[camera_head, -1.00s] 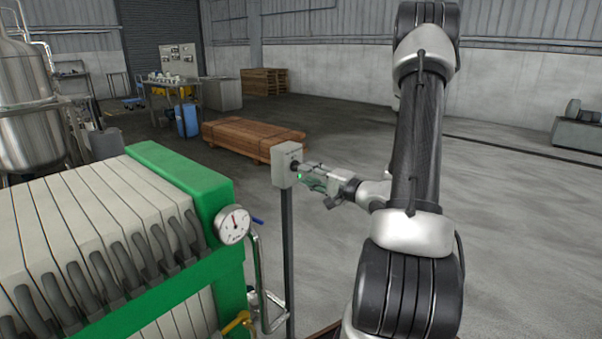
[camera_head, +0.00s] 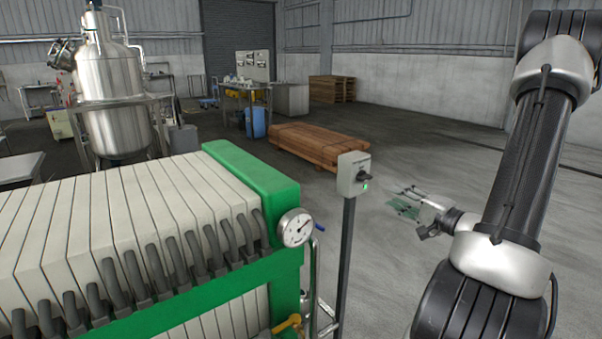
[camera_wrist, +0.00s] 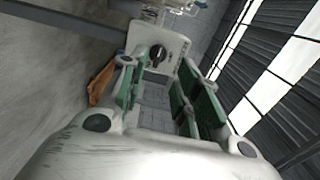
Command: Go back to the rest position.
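My gripper (camera_head: 405,203) is to the right of a grey switch box (camera_head: 352,172) on a post, with a visible gap between them.
A green-framed filter press (camera_head: 250,175) with white plates and a gauge (camera_head: 296,227) stands at the left. A steel tank (camera_head: 110,85) is behind it. A stack of wooden boards (camera_head: 318,147) lies behind the post. The floor around my arm is open.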

